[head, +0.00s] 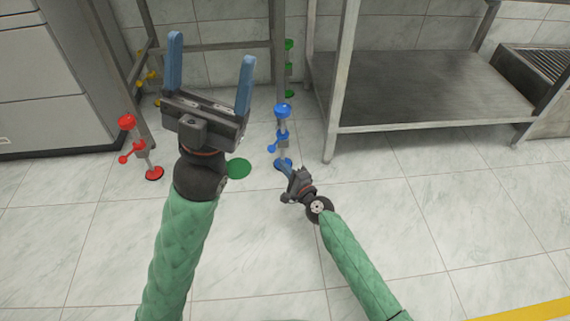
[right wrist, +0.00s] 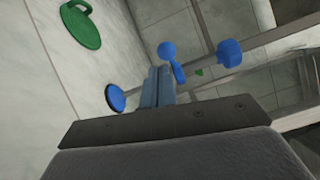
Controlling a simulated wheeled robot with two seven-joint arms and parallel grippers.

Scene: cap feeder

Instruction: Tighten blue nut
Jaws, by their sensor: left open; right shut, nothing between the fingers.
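The blue fitting stands on the floor as a grey post with a blue top cap (head: 282,110), a blue side knob (head: 271,149) and a round blue foot (head: 283,164). I cannot tell which blue part is the nut. In the right wrist view the blue top cap (right wrist: 229,53), side knob (right wrist: 167,50) and foot (right wrist: 115,97) show beyond my fingers. My right gripper (head: 285,169) is shut and empty, low by the foot; its fingers also show in the right wrist view (right wrist: 158,86). Contact is unclear. My left gripper (head: 211,52) is open and empty, raised left of the post.
A similar red fitting (head: 127,123) stands at the left, with green (head: 289,68) and yellow (head: 146,76) ones further back. A green disc (head: 238,168) lies on the floor. A metal shelf (head: 430,88) is at the right. The front floor is clear.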

